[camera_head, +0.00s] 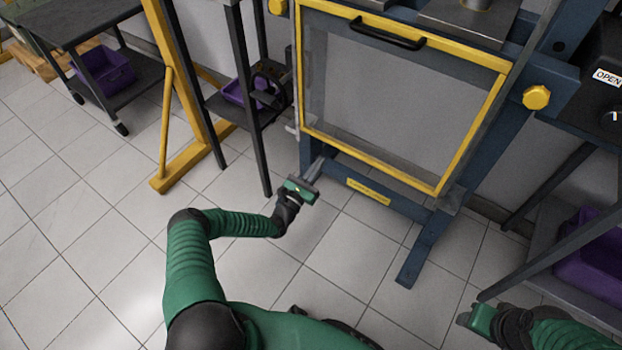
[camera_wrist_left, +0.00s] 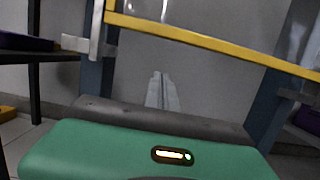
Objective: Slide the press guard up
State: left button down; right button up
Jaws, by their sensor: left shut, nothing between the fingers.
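The press guard (camera_head: 400,158) is a see-through panel in a yellow frame, lowered across the front of the blue press (camera_head: 375,185). A black bar handle (camera_head: 388,35) runs along its top edge. In the left wrist view the guard's yellow lower edge (camera_wrist_left: 215,43) crosses the top of the picture. My left gripper (camera_head: 320,163) is shut and empty, low in front of the press near the guard's lower left corner, well below the handle. Its closed fingers show in the left wrist view (camera_wrist_left: 159,80). My right gripper (camera_head: 467,318) is at the lower right, apart from the press; its fingers are unclear.
A yellow knob (camera_head: 537,97) sticks out on the press's right side. A yellow hoist leg (camera_head: 163,140) and a dark cart (camera_head: 72,20) with a purple bin (camera_head: 103,70) stand at left. Another purple bin (camera_head: 590,262) is at right. The tiled floor in front is clear.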

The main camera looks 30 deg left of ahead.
pick_arm(q)
jog(key=shift+w+d+r+b, duration=0.1)
jog(key=shift+w+r+b, duration=0.1)
jog(key=shift+w+r, duration=0.45)
jog(key=shift+w+r+b, duration=0.2)
jog(key=shift+r, duration=0.7)
jog(key=shift+w+d+r+b, duration=0.1)
jog(key=shift+w+r+b, duration=0.1)
jog(key=shift+w+r, duration=0.45)
jog(key=shift+s+r, duration=0.2)
notch_tip(320, 180, up, 48)
jog(key=p, duration=4.9)
jog(key=shift+a+p, duration=0.15)
jog(key=shift+p, duration=0.2)
jog(key=shift+w, duration=0.1)
jog(key=shift+f, duration=0.1)
